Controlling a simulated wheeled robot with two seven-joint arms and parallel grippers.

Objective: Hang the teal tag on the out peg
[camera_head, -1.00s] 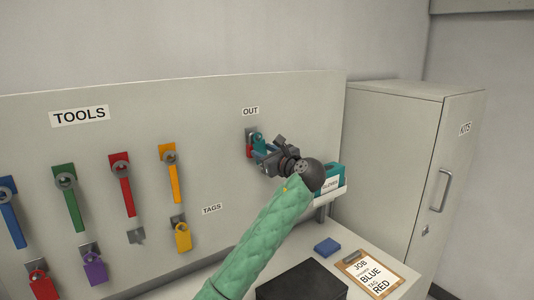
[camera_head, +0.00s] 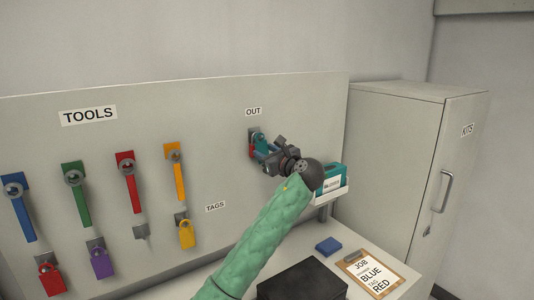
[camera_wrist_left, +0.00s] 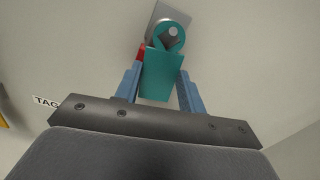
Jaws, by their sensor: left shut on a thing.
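The teal tag (camera_wrist_left: 160,75) is between the blue fingers of my left gripper (camera_wrist_left: 155,92), in the left wrist view. Its ring is at the top, and the grey round end of the out peg (camera_wrist_left: 173,32) shows inside the ring's opening. How deep the peg sits in the ring is hard to tell. A red thing (camera_wrist_left: 141,52) shows partly behind the tag's left edge. In the head view my left gripper (camera_head: 265,156) is shut on the tag (camera_head: 259,137) just below the OUT label (camera_head: 253,112). My right gripper is not in view.
To the left on the grey board (camera_head: 215,110) hang several coloured tools, with red, purple and yellow tags below. A teal box (camera_head: 332,178) sits on a shelf right of my gripper. A clipboard (camera_head: 397,269), a blue block (camera_head: 328,246) and a black case (camera_head: 300,284) lie below.

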